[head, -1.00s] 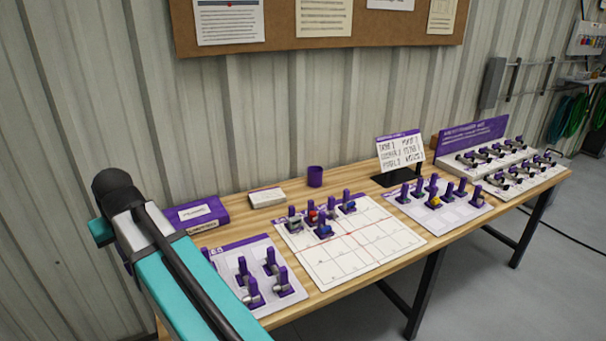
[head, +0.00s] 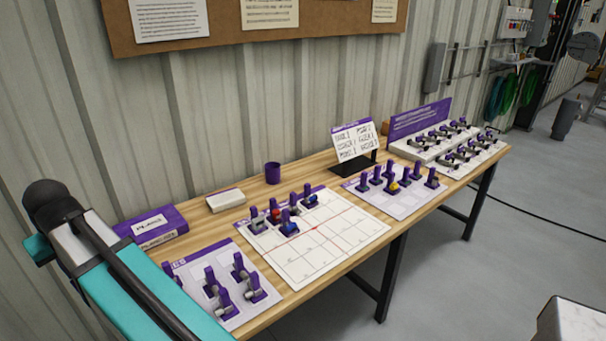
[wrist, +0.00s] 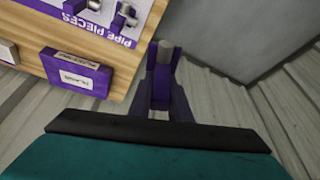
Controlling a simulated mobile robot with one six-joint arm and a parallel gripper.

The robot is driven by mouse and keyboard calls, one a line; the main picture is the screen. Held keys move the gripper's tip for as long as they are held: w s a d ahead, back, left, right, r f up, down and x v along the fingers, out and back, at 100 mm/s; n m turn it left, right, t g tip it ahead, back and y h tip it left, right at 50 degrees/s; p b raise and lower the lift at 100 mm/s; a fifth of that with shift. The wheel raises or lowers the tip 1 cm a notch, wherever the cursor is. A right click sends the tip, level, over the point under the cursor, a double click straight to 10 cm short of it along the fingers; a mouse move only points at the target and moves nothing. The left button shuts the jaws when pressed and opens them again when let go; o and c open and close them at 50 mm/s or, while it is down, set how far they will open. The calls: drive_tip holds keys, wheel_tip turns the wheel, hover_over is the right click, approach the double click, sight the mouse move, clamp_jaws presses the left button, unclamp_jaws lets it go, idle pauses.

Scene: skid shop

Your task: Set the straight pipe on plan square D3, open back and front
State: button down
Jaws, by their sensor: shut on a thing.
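In the wrist view my gripper (wrist: 164,95) is shut on a purple-handled piece with a grey cylinder, which looks like the straight pipe (wrist: 164,53). It is held in the air beside the table, apart from the board. In the head view my gripper and the held piece are out of sight. The square labels are too small to read.
The pipe pieces tray (head: 236,312) holds several pieces left of the plan. A purple box (head: 152,225), a white box (head: 226,201) and a purple cup (head: 272,173) stand behind. Another tray (head: 405,205), a sign (head: 355,140) and a rack (head: 425,154) are to the right.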

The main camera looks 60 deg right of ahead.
drive_tip(key=s+d+m+p, duration=0.15)
drive_tip(key=d+p, duration=0.35)
drive_tip(key=d, duration=3.3)
drive_tip(key=s+d+p, duration=0.1)
drive_tip(key=s+d, duration=0.5)
drive_tip(key=d, duration=0.4)
drive_tip(key=s+d+f+m+h+p, duration=0.1)
drive_tip(key=s+d, duration=0.6)
drive_tip(key=d, duration=0.3)
drive_tip(key=s+d+f+m+p, duration=0.1)
drive_tip(key=s+d+p, duration=0.1)
drive_tip(key=s+d, duration=0.4)
drive_tip(key=d, duration=0.4)
drive_tip(key=shift+s+d, duration=0.4)
drive_tip(key=shift+f, duration=0.2)
drive_tip(key=shift+f+b, duration=1.2)
drive_tip(key=shift+f, duration=1.45)
drive_tip(key=shift+w, duration=0.1)
drive_tip(key=shift+f, duration=0.2)
